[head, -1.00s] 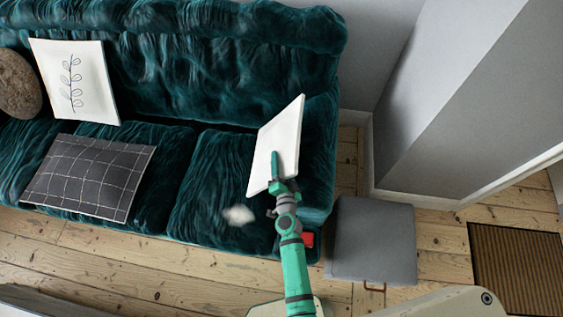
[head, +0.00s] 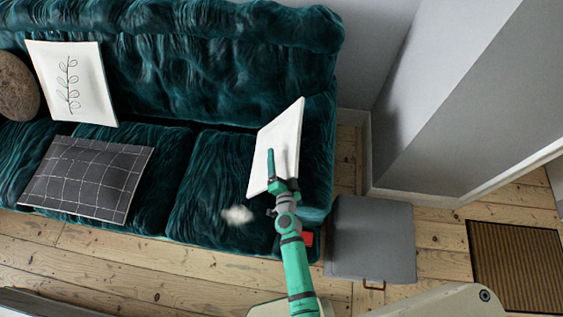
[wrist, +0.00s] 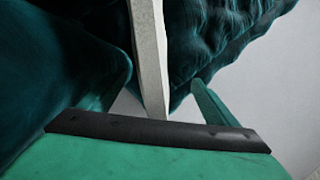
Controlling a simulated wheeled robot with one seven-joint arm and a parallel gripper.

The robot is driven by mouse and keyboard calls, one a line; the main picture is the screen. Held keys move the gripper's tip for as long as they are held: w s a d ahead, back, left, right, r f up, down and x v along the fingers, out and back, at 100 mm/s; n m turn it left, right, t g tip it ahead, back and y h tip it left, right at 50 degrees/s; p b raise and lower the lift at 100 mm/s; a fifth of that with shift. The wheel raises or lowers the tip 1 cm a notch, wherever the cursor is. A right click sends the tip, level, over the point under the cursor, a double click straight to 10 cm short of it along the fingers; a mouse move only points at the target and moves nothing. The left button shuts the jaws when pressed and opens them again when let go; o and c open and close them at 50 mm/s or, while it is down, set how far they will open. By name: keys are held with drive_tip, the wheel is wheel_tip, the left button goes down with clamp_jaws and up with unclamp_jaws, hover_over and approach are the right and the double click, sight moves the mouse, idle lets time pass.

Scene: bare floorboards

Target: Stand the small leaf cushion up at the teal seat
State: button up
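A pale, thin cushion (head: 278,135) stands tilted on the teal sofa (head: 215,180) at its right end, near the armrest. No leaf print shows on its visible face. My gripper (head: 278,170) is at its lower front part in the head view. In the wrist view the cushion's narrow edge (wrist: 149,60) runs between my two spread fingers (wrist: 160,95), with a gap on each side. The gripper looks open around the edge. A white cushion with a leaf drawing (head: 70,85) leans against the sofa back at the left.
A dark checked cushion (head: 88,180) lies on the seat, and a round brown cushion (head: 16,85) is at the far left. A small whitish fluffy patch (head: 237,215) is on the right seat. A grey stool (head: 370,240) stands beside the sofa's right end, near the wall.

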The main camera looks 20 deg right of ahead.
drive_tip(key=v, duration=1)
drive_tip(key=shift+s, duration=0.35)
drive_tip(key=shift+a, duration=0.1)
